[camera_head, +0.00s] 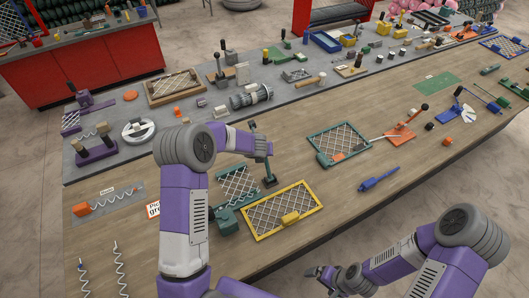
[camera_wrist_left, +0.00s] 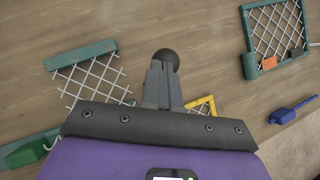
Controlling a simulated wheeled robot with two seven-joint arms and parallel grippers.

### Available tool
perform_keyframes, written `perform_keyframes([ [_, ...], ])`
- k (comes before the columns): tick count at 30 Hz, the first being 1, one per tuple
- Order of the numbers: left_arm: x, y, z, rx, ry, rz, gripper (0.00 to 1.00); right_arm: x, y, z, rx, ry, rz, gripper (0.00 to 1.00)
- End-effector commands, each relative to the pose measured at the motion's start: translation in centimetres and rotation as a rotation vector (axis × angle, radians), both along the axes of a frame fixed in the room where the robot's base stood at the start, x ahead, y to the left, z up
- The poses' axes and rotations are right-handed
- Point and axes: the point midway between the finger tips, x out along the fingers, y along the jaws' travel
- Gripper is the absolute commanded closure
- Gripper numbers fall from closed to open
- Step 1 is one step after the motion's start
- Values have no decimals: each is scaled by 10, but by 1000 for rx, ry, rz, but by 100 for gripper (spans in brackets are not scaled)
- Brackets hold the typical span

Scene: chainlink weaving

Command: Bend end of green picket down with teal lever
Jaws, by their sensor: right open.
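The teal lever (camera_head: 269,180) stands upright on the table, its base beside the teal-framed mesh. My left gripper (camera_head: 262,147) is at its upper shaft. In the left wrist view the fingers (camera_wrist_left: 164,82) sit close together around the shaft, just below the dark ball knob (camera_wrist_left: 167,58). The teal-framed mesh (camera_head: 237,184) lies left of the lever and also shows in the left wrist view (camera_wrist_left: 80,53). A green block (camera_wrist_left: 27,152) with a pale hooked wire end shows at lower left there. The green picket itself I cannot pick out. My right gripper (camera_head: 330,275) is open and empty beyond the table's front edge.
A yellow-framed mesh (camera_head: 283,209) lies in front of the lever, and a second green-framed mesh (camera_head: 339,143) lies to its right. A blue tool (camera_head: 378,179) lies near the front edge. Bare wood (camera_head: 340,195) lies between them. Several tools crowd the grey back strip.

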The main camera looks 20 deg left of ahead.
Motion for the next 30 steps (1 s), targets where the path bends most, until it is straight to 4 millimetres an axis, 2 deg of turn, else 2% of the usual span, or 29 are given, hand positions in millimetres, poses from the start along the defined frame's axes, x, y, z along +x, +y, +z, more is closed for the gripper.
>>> perform_keyframes([
  [20, 0, 1, 1, 0, -1, -1, 100, 0, 0, 0, 0, 0, 0, 0],
  [27, -19, -17, 20, 1, -3, -18, 100, 0, 0, -5, 0, 0, 0, 0],
  [30, -26, -12, 48, 1, -5, -15, 100, 0, 0, 5, 0, 1, 0, 0],
])
